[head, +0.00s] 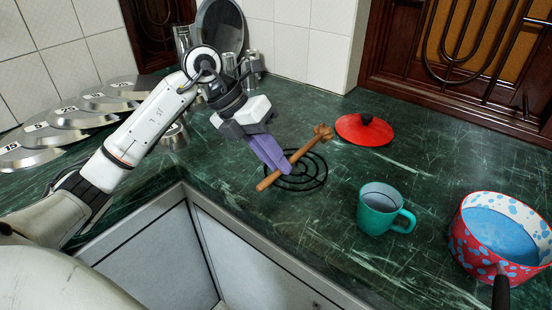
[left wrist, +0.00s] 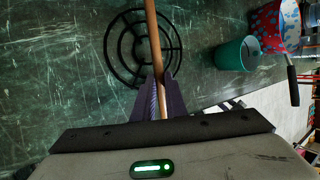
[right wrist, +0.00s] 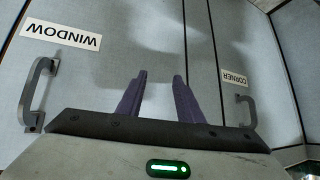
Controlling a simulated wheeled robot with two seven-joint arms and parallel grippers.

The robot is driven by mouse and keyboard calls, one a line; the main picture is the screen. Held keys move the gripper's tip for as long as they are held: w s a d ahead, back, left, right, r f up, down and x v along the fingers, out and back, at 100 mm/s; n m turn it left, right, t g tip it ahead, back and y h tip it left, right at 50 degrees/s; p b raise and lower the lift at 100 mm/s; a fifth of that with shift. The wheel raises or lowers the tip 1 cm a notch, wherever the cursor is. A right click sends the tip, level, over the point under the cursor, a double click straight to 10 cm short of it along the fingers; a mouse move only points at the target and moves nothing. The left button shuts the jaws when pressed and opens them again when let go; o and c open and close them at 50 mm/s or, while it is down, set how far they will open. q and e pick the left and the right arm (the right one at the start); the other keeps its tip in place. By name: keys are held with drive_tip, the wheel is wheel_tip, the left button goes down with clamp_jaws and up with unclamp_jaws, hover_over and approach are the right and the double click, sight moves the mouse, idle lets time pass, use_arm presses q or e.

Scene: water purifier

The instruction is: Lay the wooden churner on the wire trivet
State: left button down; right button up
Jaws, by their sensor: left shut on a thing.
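The wooden churner (head: 298,157) is a light brown stick with a darker, knobbed head at its upper right end. My left gripper (head: 282,168) is shut on its shaft, and the churner also shows between the purple fingers in the left wrist view (left wrist: 153,38). The black wire trivet (head: 318,180), made of concentric rings, is on the green counter under the churner. It also shows in the left wrist view (left wrist: 112,50). I cannot tell whether the churner touches the trivet. My right gripper (right wrist: 158,78) is open and empty in front of grey cabinet doors.
A red lid (head: 364,132) lies behind the trivet. A teal mug (head: 376,207) and a red spotted pan (head: 480,245) stand to the right. Steel plates (head: 60,128) and cups (head: 230,66) are at the back left. The counter between trivet and lid is clear.

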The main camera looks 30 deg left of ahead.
use_arm(q)
drive_tip(key=c, duration=1.2)
unclamp_jaws()
drive_tip(key=shift+r, duration=0.15)
wheel_tip(320, 180, up, 7)
drive_tip(key=p, duration=0.6)
